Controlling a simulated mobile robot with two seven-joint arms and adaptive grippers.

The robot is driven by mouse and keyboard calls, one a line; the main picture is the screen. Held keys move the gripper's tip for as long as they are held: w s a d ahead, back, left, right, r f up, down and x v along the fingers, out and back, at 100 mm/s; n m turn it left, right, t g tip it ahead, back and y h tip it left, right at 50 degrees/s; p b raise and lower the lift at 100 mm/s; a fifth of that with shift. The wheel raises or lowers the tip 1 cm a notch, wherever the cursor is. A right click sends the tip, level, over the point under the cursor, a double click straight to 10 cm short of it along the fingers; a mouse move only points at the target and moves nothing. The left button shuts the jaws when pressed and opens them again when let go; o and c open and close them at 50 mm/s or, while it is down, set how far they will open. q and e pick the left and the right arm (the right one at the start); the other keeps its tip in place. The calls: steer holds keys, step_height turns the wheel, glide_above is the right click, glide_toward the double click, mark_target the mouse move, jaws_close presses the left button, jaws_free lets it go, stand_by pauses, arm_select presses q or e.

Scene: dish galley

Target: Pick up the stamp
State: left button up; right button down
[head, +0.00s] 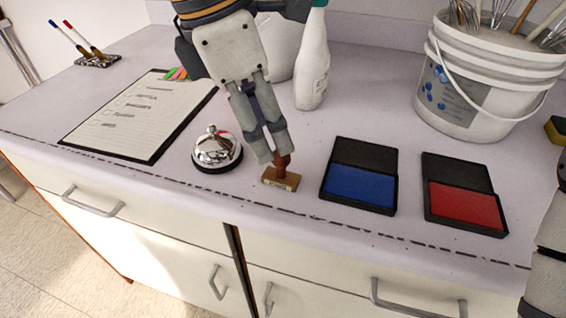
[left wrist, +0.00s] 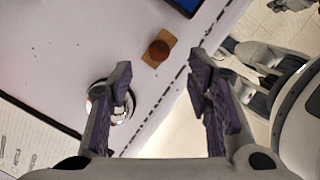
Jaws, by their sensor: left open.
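The stamp (head: 280,181) stands upright on the counter, with a flat light wooden base and a reddish-brown handle. In the left wrist view the stamp (left wrist: 158,50) is seen from above, its round handle top lying ahead of the gap between the fingers. My left gripper (head: 273,154) points down at the stamp in the head view, its fingertips close to the handle and partly covering it. In the left wrist view the fingers of my left gripper (left wrist: 160,82) are wide apart with nothing between them. Whether a finger touches the handle cannot be told.
A silver call bell (head: 217,148) is close left of the stamp, beside a clipboard (head: 136,116). A blue ink pad (head: 359,186) and a red ink pad (head: 464,205) lie to the right. A spray bottle (head: 312,70) and bucket (head: 470,100) stand behind. The counter's front edge is near.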

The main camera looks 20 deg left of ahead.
mark_target(281, 168)
arm_select(q)
steer(key=x, duration=0.6)
steer(key=shift+w+d+f, duration=0.2)
steer(key=shift+w+d, duration=0.05)
jaws_close()
